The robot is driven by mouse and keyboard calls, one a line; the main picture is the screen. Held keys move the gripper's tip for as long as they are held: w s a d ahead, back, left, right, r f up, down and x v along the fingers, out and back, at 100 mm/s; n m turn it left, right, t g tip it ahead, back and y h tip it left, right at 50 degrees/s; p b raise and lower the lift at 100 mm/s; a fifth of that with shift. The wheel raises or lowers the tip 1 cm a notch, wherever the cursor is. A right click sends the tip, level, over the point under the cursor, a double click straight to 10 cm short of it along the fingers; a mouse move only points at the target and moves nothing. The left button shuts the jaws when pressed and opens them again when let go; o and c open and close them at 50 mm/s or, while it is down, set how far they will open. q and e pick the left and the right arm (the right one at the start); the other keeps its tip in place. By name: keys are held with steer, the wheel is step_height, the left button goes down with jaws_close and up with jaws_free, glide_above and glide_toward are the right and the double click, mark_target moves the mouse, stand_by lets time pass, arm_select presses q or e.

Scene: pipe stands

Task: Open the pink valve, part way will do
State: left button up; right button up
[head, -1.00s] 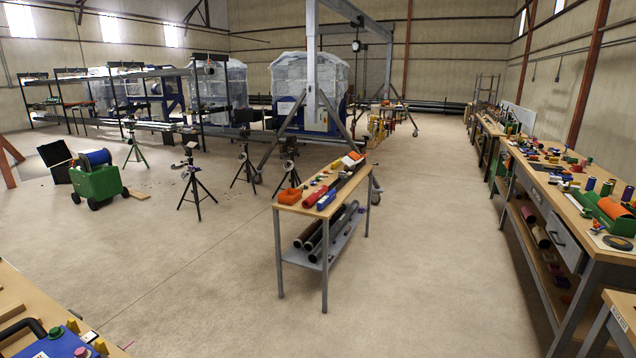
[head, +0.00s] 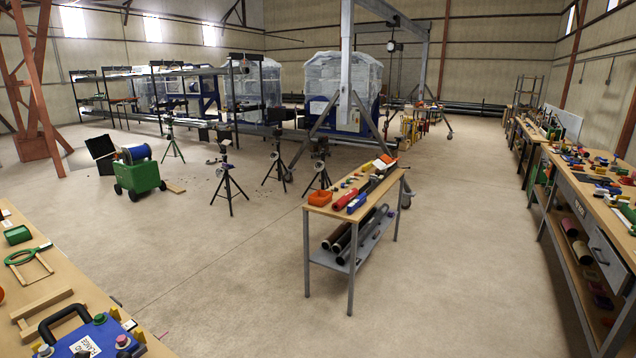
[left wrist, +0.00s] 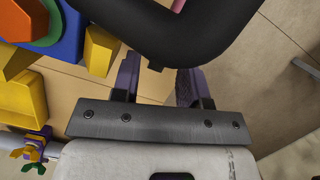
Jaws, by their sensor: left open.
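I cannot pick out a pink valve with certainty in either view. My left gripper (left wrist: 158,80) shows in the left wrist view, with its two dark purple fingers apart and nothing seen between them. A thick black bent handle (left wrist: 170,35) crosses the top of that view, close to the fingertips and partly hiding them; I cannot tell whether they touch. Neither gripper shows in the head view. There, a blue case (head: 85,340) with a black handle and several coloured knobs sits on the bench at the lower left, cut off by the frame.
The wooden bench (head: 45,260) at the lower left also holds a green clamp-like tool and a green box. A small table (head: 355,205) with pipes stands mid-floor. A green cart (head: 138,178) and tripods stand behind. A long workbench (head: 590,205) runs along the right. Open floor lies between.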

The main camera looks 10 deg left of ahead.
arm_select(q)
steer(key=shift+f+b, duration=0.75)
steer(key=shift+f, duration=0.35)
jaws_close()
steer(key=shift+r+p, duration=0.15)
steer(key=shift+p, duration=0.2)
steer(key=n+p, duration=0.2)
steer(key=shift+r+n+y, duration=0.15)
steer(key=shift+n+y, duration=0.15)
steer(key=shift+d+n+p, duration=0.1)
steer(key=shift+n+p, duration=0.65)
steer(key=shift+n, duration=0.25)
steer(key=shift+c, duration=1.2)
jaws_free()
steer(key=shift+f, duration=0.3)
steer(key=shift+o, duration=1.2)
